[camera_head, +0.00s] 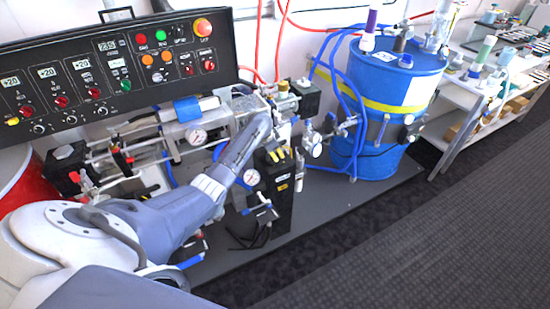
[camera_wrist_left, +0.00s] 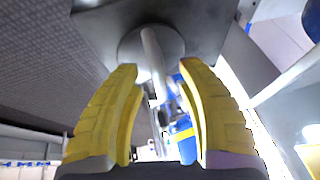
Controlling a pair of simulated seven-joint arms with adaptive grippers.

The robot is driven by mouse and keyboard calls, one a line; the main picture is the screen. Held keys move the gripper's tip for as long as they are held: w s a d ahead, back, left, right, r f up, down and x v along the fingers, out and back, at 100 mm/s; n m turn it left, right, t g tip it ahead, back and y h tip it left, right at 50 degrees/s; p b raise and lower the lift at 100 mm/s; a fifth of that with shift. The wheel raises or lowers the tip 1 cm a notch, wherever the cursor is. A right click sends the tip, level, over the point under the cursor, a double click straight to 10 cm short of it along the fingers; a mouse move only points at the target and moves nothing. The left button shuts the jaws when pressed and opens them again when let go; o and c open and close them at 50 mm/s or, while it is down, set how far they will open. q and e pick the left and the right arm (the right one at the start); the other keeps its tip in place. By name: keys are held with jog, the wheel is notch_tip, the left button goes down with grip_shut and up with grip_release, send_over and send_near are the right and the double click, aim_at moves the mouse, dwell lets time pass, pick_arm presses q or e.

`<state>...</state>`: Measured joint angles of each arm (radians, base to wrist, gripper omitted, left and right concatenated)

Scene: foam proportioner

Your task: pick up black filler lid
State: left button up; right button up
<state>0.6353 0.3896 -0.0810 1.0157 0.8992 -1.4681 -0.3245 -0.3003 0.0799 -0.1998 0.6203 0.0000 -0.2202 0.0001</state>
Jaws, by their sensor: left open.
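My left arm comes in from the lower left of the head view and reaches over the machine. Its yellow fingertips (camera_head: 277,154) appear small at the top of a black upright box (camera_head: 280,195). In the left wrist view, my left gripper (camera_wrist_left: 158,72) is open, one yellow finger on each side. Beyond the fingertips is a round grey disc (camera_wrist_left: 170,43) with a pale rod, against a dark flat surface (camera_wrist_left: 105,25). This disc may be the black filler lid; I cannot tell for sure. Nothing is seen gripped. My right gripper is not in view.
A blue drum (camera_head: 385,115) with a yellow band stands right of the box, with blue hoses beside it. Gauges, pipes and valves crowd around my arm below the black control panel (camera_head: 110,70). A white shelf unit (camera_head: 460,100) stands at right. The carpet (camera_head: 440,230) is clear.

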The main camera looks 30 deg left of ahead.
pick_arm(q)
jog(key=shift+c, duration=0.2)
grip_shut()
dwell(0.5)
